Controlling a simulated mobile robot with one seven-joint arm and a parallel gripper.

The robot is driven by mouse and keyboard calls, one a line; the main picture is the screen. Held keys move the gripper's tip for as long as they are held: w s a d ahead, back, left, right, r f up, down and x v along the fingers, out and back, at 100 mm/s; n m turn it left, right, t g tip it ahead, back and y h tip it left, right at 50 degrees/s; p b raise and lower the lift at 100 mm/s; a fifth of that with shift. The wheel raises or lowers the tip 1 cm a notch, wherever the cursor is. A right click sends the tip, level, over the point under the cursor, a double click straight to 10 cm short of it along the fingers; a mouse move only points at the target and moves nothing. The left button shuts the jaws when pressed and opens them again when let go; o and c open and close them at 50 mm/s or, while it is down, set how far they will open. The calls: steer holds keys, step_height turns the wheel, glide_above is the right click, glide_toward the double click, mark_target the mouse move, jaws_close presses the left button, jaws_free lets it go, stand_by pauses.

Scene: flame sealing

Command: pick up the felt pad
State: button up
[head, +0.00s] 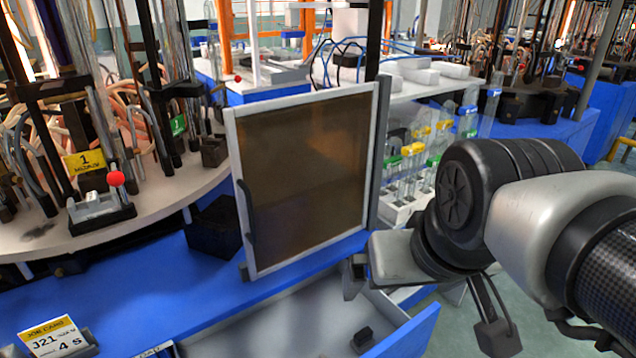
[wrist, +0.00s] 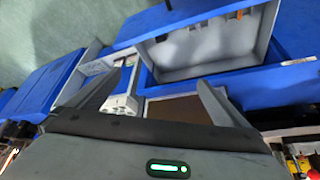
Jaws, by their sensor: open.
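I cannot pick out the felt pad for certain. A small dark block (head: 362,338) lies in the open drawer (head: 408,338) at the lower middle of the head view; I cannot tell whether it is the pad. The drawer, pale inside with blue walls, also shows at the top of the wrist view (wrist: 205,68), with several small items along its far side, too small to name. My gripper (wrist: 157,92) is open, with nothing between its two spread fingers. In the head view, my gripper (head: 355,277) is above the drawer area, right of the framed brown panel.
The upright brown panel (head: 303,180) in a white frame stands on the blue bench (head: 120,290). Behind my gripper is a white rack (head: 400,212) of vials with yellow and green caps. A job card (head: 52,338) stands at lower left. A round table (head: 130,212) holds tools.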

steer(key=shift+w+r, duration=0.1)
steer(key=c, duration=0.4)
steer(key=w+p, duration=0.2)
steer(key=w+d+n+g+h+p, duration=0.1)
steer(key=w+p, duration=0.1)
steer(key=w+d+g+p, duration=0.1)
steer(key=w+p, duration=0.1)
steer(key=shift+w+f+n, duration=0.3)
steer(key=shift+w+n, duration=0.05)
steer(key=shift+n, duration=0.05)
steer(key=c, duration=0.5)
steer(key=n+g+y+p, duration=0.1)
steer(key=n+g+p, duration=0.3)
steer(key=p, duration=0.5)
glide_above(364, 332)
step_height(364, 332, down, 14)
steer(key=r, duration=0.1)
step_height(364, 332, down, 12)
steer(key=b, duration=0.3)
steer(key=shift+a+f, duration=0.15)
steer(key=shift+f, duration=0.05)
steer(key=shift+f+b, duration=1.1)
steer(key=shift+f, duration=1.65)
